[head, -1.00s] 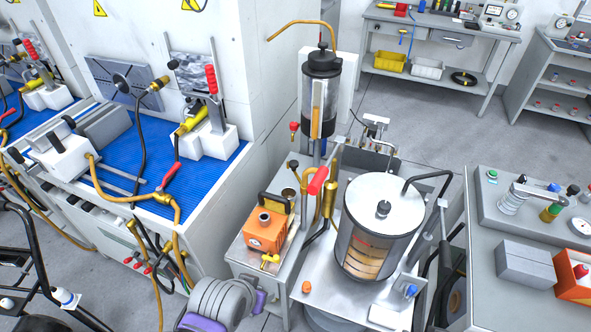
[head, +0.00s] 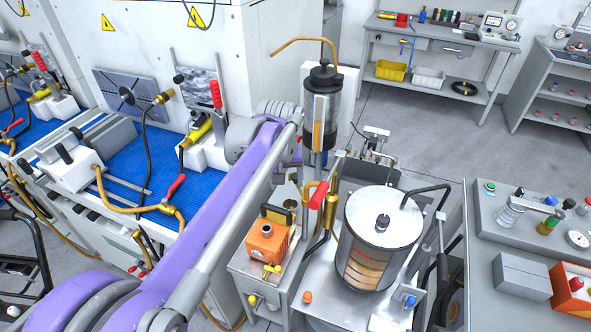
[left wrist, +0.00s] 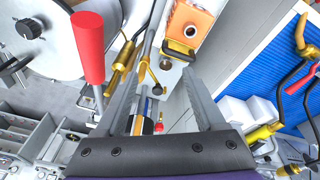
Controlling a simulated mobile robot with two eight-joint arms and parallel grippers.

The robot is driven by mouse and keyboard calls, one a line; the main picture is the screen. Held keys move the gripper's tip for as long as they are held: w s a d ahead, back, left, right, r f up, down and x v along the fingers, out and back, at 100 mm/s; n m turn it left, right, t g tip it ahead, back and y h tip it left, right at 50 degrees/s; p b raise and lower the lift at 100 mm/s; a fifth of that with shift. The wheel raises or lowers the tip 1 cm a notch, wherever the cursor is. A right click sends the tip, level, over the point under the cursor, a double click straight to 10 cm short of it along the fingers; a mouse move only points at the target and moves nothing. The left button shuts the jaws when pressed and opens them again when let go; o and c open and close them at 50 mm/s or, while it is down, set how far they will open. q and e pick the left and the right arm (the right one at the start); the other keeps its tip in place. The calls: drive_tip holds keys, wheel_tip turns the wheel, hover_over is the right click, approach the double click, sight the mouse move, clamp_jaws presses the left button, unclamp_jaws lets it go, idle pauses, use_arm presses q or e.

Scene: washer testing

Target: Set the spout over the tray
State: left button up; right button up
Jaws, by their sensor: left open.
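The spout (head: 308,40) is a thin copper-coloured bent pipe on top of a tall black and steel cylinder (head: 321,105). Its free end points left, beside the white machine's corner. I cannot tell which surface is the tray; a shallow metal top (head: 312,286) lies under the glass drum, and a blue ribbed bed (head: 105,187) lies at left. My left arm reaches across to the cylinder's left side, and its gripper is mostly hidden in the head view. In the left wrist view my left gripper (left wrist: 163,82) is open, with part of the cylinder showing between and beyond its fingers.
A red-handled lever (head: 318,195), brass fittings and an orange box (head: 268,242) crowd the space below the cylinder. The glass drum (head: 375,240) stands to the right. A grey bench (head: 480,247) is at far right. The floor behind is clear.

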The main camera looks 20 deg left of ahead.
use_arm(q)
drive_tip(key=w+a+n+g+p, duration=0.1)
drive_tip(key=w+n, duration=0.1)
drive_tip(key=w, duration=0.8)
drive_tip(key=n+g+p, duration=0.1)
drive_tip(key=n+g, duration=0.1)
hover_over(296, 175)
wheel_tip(296, 175, down, 4)
wheel_tip(296, 175, down, 10)
drive_tip(key=shift+s+r+b, duration=0.15)
drive_tip(key=shift+r+b, duration=0.05)
drive_tip(key=shift+b, duration=0.45)
drive_tip(key=shift+f, duration=0.45)
use_arm(e)
drive_tip(key=shift+w+r, duration=0.35)
drive_tip(key=shift+r, duration=0.35)
use_arm(q)
clamp_jaws()
